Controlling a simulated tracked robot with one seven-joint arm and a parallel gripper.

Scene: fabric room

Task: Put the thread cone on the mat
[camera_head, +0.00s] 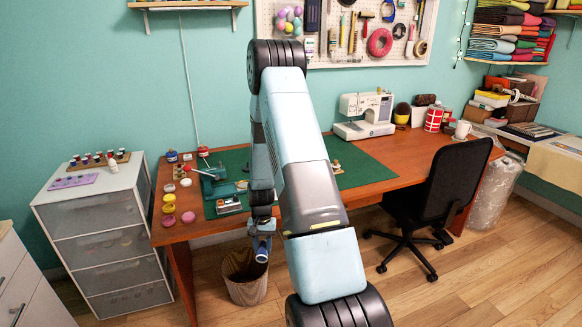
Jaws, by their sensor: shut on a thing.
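The green mat (372,172) lies on the wooden table, and my arm crosses in front of its middle. My gripper (263,244) hangs in front of the table's front edge, above the wastebasket as seen here, and is away from the mat. It is shut on a small bluish thing (262,255), which looks like the thread cone but is too small and partly hidden to be sure. No other thread cone stands out clearly.
A green metal device (214,171) and a small tin (228,205) occupy the mat's left side. Small spools (336,167) stand right of my arm. A sewing machine (365,114) is at the back. A black chair (440,195) stands at right, a wastebasket (243,280) below.

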